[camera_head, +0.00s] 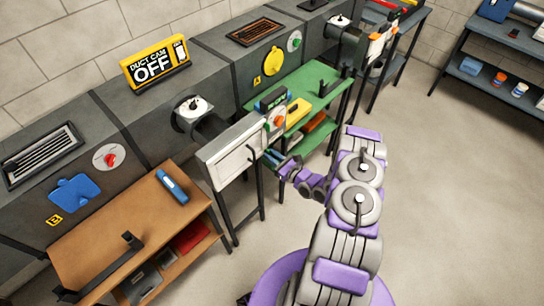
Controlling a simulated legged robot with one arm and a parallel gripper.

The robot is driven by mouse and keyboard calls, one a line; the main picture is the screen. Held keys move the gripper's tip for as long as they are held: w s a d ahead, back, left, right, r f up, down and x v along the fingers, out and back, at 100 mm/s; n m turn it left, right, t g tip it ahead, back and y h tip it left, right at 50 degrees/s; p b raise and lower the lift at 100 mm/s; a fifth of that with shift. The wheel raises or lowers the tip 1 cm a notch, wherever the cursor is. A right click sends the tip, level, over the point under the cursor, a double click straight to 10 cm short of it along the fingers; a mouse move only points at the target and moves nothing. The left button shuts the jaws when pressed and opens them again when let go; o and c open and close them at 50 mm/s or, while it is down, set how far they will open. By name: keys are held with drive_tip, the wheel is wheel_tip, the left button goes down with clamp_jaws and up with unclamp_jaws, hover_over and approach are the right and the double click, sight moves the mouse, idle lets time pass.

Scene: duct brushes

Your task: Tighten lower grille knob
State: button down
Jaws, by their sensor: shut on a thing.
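My arm reaches from the bottom right to a pale panel box (232,150) on a stand at the end of a duct branch. My gripper (268,158) is small and dark in this view, at the right edge of the panel's face. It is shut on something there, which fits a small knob. The knob is hidden by the fingers, and how far it is turned cannot be seen. A louvred grille (42,155) lies on top of the left duct, with a red knob (110,158) on a round plate to its right.
A brown bench (130,225) with a blue tool (172,186) stands at left. A green bench (312,82) is behind the panel. A yellow "DUCT CAM OFF" sign (155,63) sits on the duct. The floor (450,190) at right is clear.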

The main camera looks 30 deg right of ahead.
drive_tip(key=shift+f, duration=0.15)
drive_tip(key=c, duration=1.2)
unclamp_jaws()
drive_tip(key=shift+d, duration=0.15)
drive_tip(key=p+v, duration=0.2)
drive_tip(key=v, duration=1.5)
drive_tip(key=shift+s+d, duration=0.1)
